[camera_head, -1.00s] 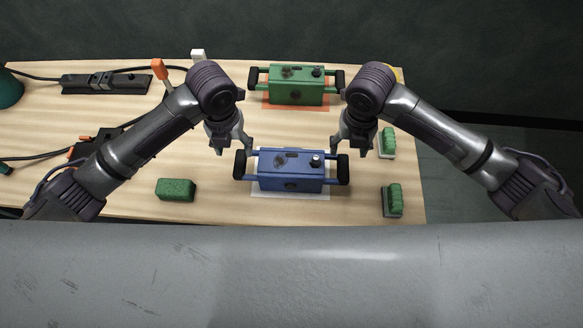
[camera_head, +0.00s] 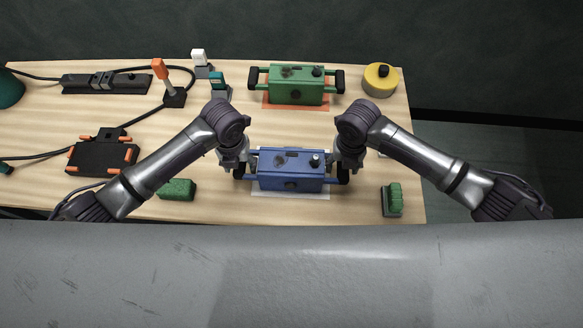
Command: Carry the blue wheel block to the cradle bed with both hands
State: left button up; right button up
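The blue wheel block (camera_head: 291,171) sits on a white sheet (camera_head: 291,194) near the table's front edge, with a dark grip at each end. My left gripper (camera_head: 237,168) is at its left grip, and my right gripper (camera_head: 345,168) is at its right grip. Both wrists partly hide the grips, so I cannot tell whether the fingers are closed around them. A black tray with orange corner pieces (camera_head: 102,157), which looks like the cradle bed, lies at the left of the table, partly beside my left arm.
A similar green block (camera_head: 296,86) stands behind on an orange sheet. A yellow round object (camera_head: 380,79) is at back right. A green brick (camera_head: 177,190) lies front left, a green-topped piece (camera_head: 393,200) front right. An orange-topped post (camera_head: 165,80) and cables are at back left.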

pick_arm(q)
grip_shut()
pick_arm(e)
grip_shut()
